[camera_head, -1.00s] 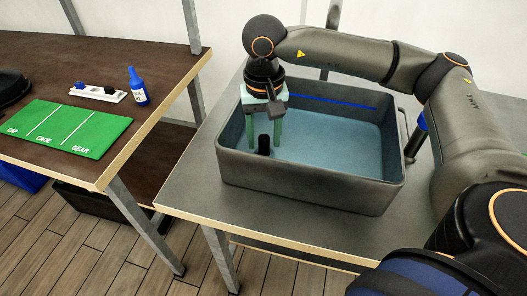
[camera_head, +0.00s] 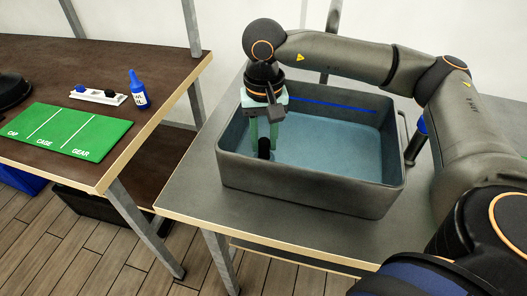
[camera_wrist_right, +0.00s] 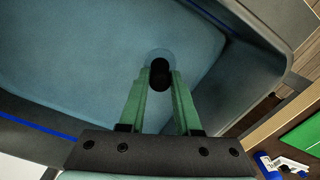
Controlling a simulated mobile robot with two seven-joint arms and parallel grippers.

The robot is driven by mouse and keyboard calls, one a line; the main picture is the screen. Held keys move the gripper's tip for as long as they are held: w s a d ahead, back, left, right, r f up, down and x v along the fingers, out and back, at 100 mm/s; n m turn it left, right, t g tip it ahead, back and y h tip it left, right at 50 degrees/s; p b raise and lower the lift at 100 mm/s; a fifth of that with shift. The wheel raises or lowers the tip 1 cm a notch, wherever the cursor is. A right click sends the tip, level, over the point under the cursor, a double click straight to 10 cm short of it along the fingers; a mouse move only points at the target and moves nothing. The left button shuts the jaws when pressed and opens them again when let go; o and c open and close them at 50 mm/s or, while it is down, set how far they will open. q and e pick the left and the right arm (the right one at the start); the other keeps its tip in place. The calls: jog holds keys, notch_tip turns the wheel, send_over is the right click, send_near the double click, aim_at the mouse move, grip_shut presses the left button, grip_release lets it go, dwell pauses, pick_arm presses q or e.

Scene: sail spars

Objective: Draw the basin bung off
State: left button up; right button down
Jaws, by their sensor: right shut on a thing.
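The grey basin (camera_head: 310,195) stands on the right table, with bluish water inside and a blue line along its far inner wall. The black bung (camera_head: 264,148) is an upright dark cylinder near the basin's left end. In the right wrist view the bung (camera_wrist_right: 160,73) stands over a pale round patch on the basin floor. My right gripper (camera_head: 264,138) reaches down into the basin with its green fingers closed on the bung's sides. Whether the bung is clear of the floor is hard to tell. My left gripper is not in view.
The left table holds a green mat (camera_head: 66,131) marked CAP, CAGE and GEAR, a blue bottle (camera_head: 139,92), a white tray (camera_head: 97,94) with small parts and a black object (camera_head: 12,86). A gap separates the tables. The basin walls surround my gripper.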

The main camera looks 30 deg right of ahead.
aim_at(264, 140)
jog(key=shift+r, duration=0.3)
jog(key=shift+r+p, duration=1.95)
jog(key=shift+r, duration=0.85)
jog(key=shift+f, duration=0.1)
